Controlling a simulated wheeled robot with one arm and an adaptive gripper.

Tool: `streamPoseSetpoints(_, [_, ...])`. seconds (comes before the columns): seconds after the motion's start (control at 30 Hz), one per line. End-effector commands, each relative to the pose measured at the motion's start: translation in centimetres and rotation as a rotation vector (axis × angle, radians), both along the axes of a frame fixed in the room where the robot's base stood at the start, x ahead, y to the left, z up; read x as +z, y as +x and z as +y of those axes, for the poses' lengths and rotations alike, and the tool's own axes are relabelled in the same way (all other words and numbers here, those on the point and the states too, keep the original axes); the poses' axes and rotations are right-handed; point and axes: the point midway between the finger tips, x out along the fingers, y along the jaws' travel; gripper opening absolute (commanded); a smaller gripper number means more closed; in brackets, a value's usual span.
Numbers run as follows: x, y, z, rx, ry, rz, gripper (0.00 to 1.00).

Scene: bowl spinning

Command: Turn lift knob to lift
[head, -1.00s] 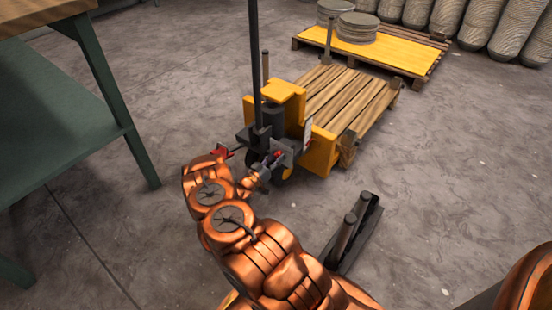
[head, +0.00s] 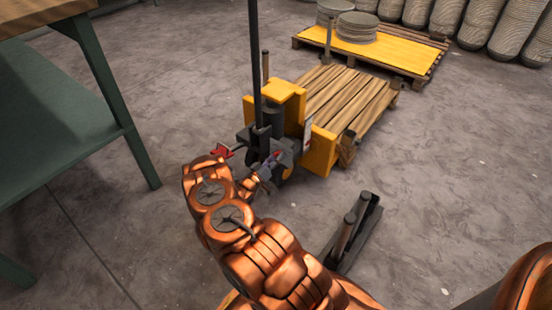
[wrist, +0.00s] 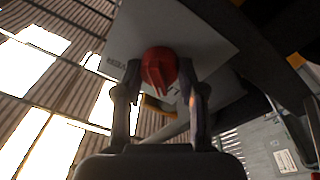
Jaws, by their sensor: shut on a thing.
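The red lift knob (wrist: 158,70) sits in the middle of the wrist view, in front of a pale grey plate (wrist: 200,35). My gripper (wrist: 161,80) has one dark finger on each side of it and is shut on it. In the head view my gripper (head: 272,165) is at the near side of the yellow pallet lifter (head: 322,150), low by its dark mast base. The knob is mostly hidden there by the gripper. A red arrow-shaped part (head: 222,152) shows left of the mast base.
A wooden pallet (head: 350,95) lies on the lifter. A tall dark pole (head: 254,60) rises from it. A green-legged table (head: 115,100) stands at left. A yellow-topped pallet with stacked discs (head: 380,50) is behind.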

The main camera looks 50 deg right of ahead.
Motion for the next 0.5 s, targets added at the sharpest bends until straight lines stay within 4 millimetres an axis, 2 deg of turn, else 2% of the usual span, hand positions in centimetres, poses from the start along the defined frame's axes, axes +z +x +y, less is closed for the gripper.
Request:
streamPoseSetpoints(0.07, [-0.04, 0.03, 0.01, 0.001, 0.0, 0.001, 0.05])
streamPoseSetpoints(0.1, [-0.05, 0.03, 0.01, 0.002, 0.001, 0.0, 0.44])
streamPoseSetpoints(0.3, [-0.03, 0.02, 0.01, 0.001, 0.001, 0.0, 0.65])
streamPoseSetpoints(0.5, [-0.01, 0.0, 0.0, 0.0, 0.0, 0.0, 0.65])
